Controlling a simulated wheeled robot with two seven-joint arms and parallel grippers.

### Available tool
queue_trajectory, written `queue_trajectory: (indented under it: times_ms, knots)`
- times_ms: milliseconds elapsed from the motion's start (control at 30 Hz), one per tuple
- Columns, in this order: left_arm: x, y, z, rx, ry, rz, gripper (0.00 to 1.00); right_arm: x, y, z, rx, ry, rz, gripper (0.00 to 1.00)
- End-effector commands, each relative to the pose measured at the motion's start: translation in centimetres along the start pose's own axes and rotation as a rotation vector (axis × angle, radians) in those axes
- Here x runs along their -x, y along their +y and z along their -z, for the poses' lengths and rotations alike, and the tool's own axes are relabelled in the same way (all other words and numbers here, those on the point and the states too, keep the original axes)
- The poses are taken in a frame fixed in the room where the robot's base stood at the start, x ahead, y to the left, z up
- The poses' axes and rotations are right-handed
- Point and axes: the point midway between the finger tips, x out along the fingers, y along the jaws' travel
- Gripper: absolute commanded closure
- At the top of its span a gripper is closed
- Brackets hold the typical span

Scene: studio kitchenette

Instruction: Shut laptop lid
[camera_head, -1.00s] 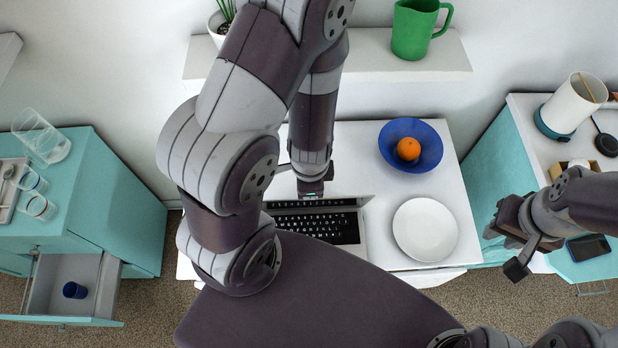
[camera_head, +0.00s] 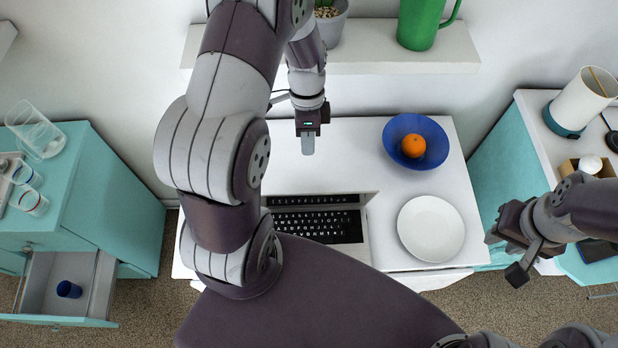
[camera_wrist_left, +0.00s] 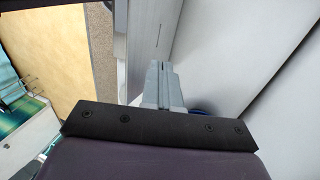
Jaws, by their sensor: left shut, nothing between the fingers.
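The laptop (camera_head: 352,252) stands open on the white table, its dark keyboard facing up. Its lid (camera_head: 368,198) is raised at the far side of the keyboard and shows as a thin, foreshortened strip. My left arm hides the laptop's left part. My left gripper (camera_head: 308,146) is shut and empty, fingers pointing down, beyond the lid on the wall side and apart from it in the picture. Its closed fingers also show in the left wrist view (camera_wrist_left: 164,85). My right gripper (camera_head: 496,236) is at the right, away from the laptop; its fingers are not clear.
A blue bowl (camera_head: 388,150) with an orange (camera_head: 413,146) and a white plate (camera_head: 431,229) are right of the laptop. A shelf (camera_head: 375,62) with a green pitcher (camera_head: 421,22) and potted plant (camera_head: 331,27) is behind. The table's back middle is clear.

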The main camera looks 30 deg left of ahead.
Motion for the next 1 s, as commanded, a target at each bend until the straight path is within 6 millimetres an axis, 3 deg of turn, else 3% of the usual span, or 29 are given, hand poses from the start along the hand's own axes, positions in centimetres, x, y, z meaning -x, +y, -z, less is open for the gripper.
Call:
queue_trajectory:
  times_ms: [300, 600, 1000]
  knots:
    - [-6.7, 0.2, 0.0, 0.000, -0.001, -0.004, 1.00, 1.8, 0.0, 0.2, 0.000, 0.000, 0.000, 0.68]
    - [-8.5, 3.3, 0.1, -0.001, 0.001, 0.000, 1.00, 3.5, 0.0, 0.4, 0.000, 0.000, 0.000, 0.68]
    - [-8.8, 3.5, 0.1, 0.000, 0.001, 0.002, 1.00, 3.4, 0.0, 0.4, 0.000, 0.000, 0.000, 0.68]
